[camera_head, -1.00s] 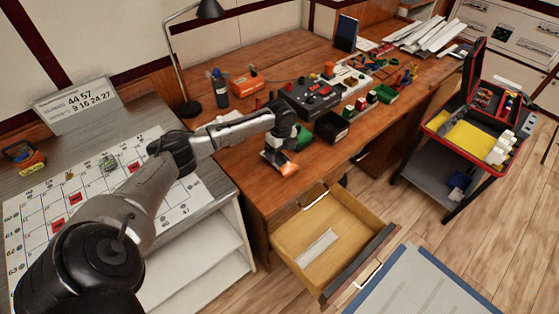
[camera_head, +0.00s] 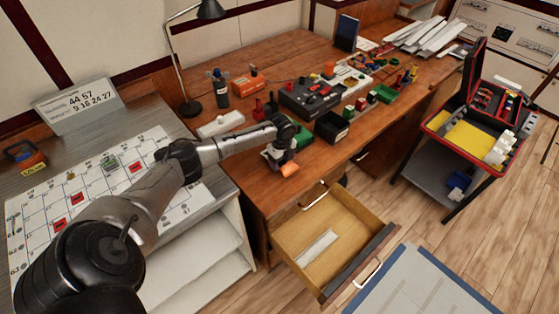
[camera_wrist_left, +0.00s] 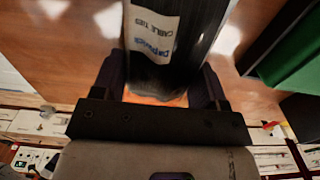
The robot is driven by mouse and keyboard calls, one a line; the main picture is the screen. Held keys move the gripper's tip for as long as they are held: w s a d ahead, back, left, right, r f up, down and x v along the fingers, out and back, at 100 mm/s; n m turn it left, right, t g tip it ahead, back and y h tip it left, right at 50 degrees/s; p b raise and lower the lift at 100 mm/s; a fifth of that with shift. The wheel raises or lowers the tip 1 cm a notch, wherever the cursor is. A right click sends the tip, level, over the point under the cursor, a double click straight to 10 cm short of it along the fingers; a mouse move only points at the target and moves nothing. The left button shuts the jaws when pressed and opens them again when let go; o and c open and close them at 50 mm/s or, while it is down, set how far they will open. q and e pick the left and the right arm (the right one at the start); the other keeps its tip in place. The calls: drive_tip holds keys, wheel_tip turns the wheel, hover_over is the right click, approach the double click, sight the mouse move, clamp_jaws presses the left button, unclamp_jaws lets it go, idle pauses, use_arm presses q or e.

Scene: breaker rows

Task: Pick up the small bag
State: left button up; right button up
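The small bag is dark with orange at one end (camera_head: 290,169). It lies at the front edge of the wooden desk, partly hidden by my left gripper in the head view. In the left wrist view the bag (camera_wrist_left: 165,68) carries a white label reading "CABLE TIES" and fills the gap between both fingers, narrowing there. My left gripper (camera_head: 279,157) points down over it and appears shut on it; the wrist view shows the fingers (camera_wrist_left: 162,72) against both sides. I cannot tell whether the bag is clear of the desk. My right gripper is not in view.
An open drawer (camera_head: 287,242) juts out below the bag. Green (camera_head: 303,137) and black (camera_head: 331,128) bins and a dark case (camera_head: 308,98) stand close behind. A white box (camera_head: 221,124) and a lamp (camera_head: 191,108) are to the left. A tool cart (camera_head: 443,137) stands right.

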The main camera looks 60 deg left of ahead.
use_arm(q)
drive_tip(key=c, duration=0.6)
drive_tip(key=shift+r, duration=0.15)
